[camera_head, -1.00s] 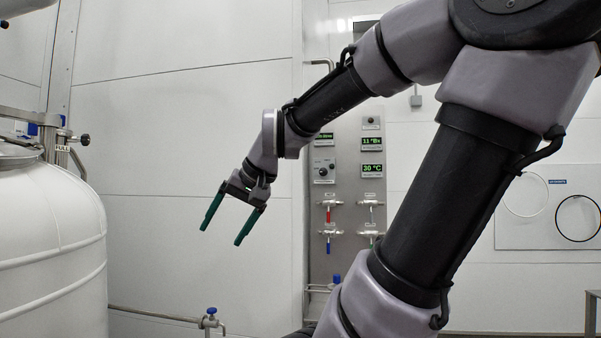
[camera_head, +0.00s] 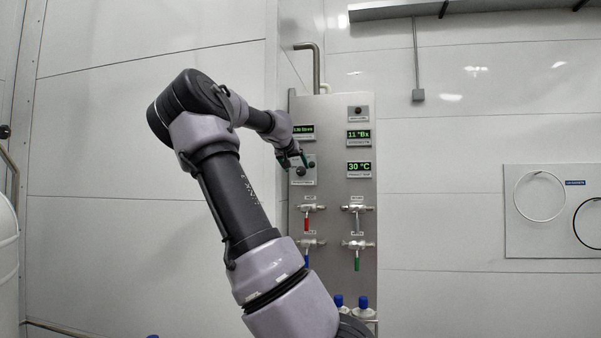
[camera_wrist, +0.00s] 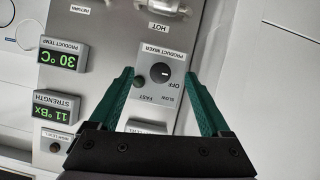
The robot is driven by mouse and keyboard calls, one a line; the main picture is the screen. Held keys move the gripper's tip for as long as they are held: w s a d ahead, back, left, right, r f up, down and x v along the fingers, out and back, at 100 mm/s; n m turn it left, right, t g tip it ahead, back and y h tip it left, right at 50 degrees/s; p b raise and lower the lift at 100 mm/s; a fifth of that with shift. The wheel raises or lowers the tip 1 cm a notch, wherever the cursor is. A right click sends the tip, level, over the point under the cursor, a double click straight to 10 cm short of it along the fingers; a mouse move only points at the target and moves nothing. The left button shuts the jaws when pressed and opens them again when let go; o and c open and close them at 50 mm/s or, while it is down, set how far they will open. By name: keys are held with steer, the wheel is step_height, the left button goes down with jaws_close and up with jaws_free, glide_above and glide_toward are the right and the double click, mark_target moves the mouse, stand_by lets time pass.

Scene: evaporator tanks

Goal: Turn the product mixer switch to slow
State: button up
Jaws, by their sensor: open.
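The product mixer switch (camera_wrist: 160,72) is a dark round knob on a light plate, shown upside down in the wrist view. Its white mark lies on the picture's right side, near the OFF label; SLOW and FAST are printed nearer my gripper. My gripper (camera_wrist: 159,74) is open and empty, its two green fingers on either side of the switch in that view. I cannot tell whether they touch the plate. In the head view my gripper (camera_head: 294,161) is at the mixer plate (camera_head: 304,180) and partly covers it.
The steel panel (camera_head: 335,190) also carries a product temperature display (camera_head: 360,168), a strength display (camera_head: 358,135) and several valves with coloured handles below.

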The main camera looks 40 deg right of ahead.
mark_target(301, 171)
steer(key=shift+h, duration=0.4)
steer(key=w+d, duration=0.2)
steer(key=w+d+f, duration=0.1)
steer(key=w+d, duration=0.3)
steer(key=d, duration=0.1)
steer(key=shift+w+f, duration=0.15)
steer(key=shift+w, duration=0.15)
jaws_close()
steer(key=m+t, duration=0.1)
steer(key=m+t+y, duration=0.1)
steer(key=shift+s+d+m+y, duration=0.1)
steer(key=shift+s+m+y, duration=0.1)
steer(key=shift+m+y, duration=0.1)
steer(key=shift+m+t+y, duration=0.4)
steer(key=shift+m+t, duration=0.4)
steer(key=shift+m, duration=0.6)
